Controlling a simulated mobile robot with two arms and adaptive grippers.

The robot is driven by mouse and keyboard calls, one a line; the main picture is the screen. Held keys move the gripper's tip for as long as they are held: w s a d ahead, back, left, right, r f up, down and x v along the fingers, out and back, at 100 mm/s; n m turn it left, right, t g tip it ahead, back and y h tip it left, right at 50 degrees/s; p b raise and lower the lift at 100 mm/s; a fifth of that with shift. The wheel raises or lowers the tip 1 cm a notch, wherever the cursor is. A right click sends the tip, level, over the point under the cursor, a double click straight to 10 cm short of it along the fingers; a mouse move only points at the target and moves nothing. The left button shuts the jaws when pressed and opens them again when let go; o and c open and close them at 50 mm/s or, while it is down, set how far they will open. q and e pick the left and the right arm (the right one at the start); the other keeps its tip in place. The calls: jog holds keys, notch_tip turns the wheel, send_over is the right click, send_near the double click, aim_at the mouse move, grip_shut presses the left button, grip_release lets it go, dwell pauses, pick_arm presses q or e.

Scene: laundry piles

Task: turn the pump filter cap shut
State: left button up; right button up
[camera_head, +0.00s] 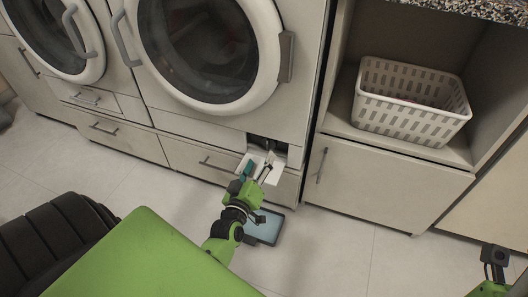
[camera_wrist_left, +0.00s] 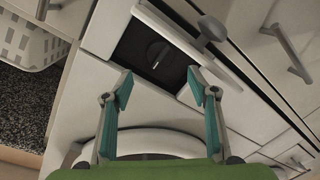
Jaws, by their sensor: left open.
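The pump filter cap (camera_wrist_left: 158,52) is a dark round cap with a raised grip, set in a black recess low on the washer front; a small light mark shows near its edge. In the head view the recess (camera_head: 268,144) is a dark opening, and the cap is too small to make out. My left gripper (camera_head: 257,172) is in front of this opening. In the left wrist view its two teal fingers (camera_wrist_left: 160,90) are spread, with nothing between them. The cap lies beyond the fingertips, with no contact visible. My right gripper (camera_head: 495,262) shows at the lower right edge, its fingers unclear.
A shallow blue-grey tray (camera_head: 265,228) lies on the floor under my left arm. The washer's round door (camera_head: 208,50) is above the recess. A white slotted basket (camera_head: 410,103) stands in the cabinet shelf at right.

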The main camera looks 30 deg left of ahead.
pick_arm(q)
jog(key=shift+v, duration=1.9)
